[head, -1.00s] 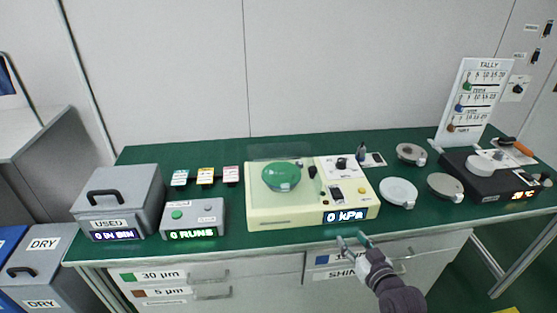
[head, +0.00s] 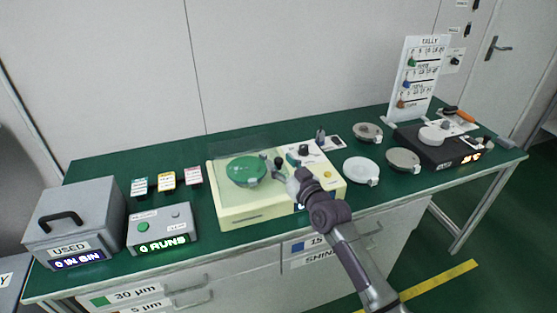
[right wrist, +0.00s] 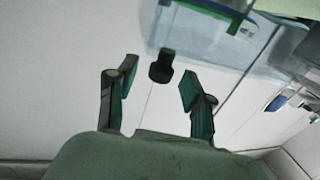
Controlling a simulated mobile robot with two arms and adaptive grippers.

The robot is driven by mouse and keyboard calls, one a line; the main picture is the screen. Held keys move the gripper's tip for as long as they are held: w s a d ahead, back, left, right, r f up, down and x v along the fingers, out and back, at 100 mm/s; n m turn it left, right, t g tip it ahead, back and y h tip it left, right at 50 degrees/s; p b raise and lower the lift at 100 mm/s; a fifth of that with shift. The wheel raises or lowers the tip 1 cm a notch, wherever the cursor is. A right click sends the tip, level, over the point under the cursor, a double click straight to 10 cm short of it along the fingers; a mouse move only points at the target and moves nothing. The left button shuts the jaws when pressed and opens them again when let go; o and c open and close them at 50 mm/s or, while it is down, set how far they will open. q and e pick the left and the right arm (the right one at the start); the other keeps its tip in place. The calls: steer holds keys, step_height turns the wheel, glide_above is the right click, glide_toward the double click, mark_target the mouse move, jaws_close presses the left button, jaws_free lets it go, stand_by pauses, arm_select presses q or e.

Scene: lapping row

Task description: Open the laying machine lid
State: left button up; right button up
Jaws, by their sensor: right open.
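The cream laying machine (head: 240,213) stands on the green bench, with a green disc (head: 246,170) on its top. A clear, see-through lid (head: 232,148) shows over the disc area, hard to make out; it looks lowered. My right gripper (head: 280,168) is at the right side of the disc, above the machine, partly hiding its front panel. In the right wrist view, a black knob (right wrist: 161,67) shows ahead, between the open fingers of my right gripper (right wrist: 157,88). I see no contact with the knob. My left gripper is not in view.
A grey USED bin (head: 75,222) and a RUNS counter box (head: 161,228) stand to the left. A white dish (head: 361,170), grey discs and a black machine (head: 440,150) lie to the right. A tally board (head: 417,75) stands behind.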

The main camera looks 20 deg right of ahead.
steer(key=shift+x, duration=0.9)
steer(key=shift+c, duration=0.2)
jaws_close()
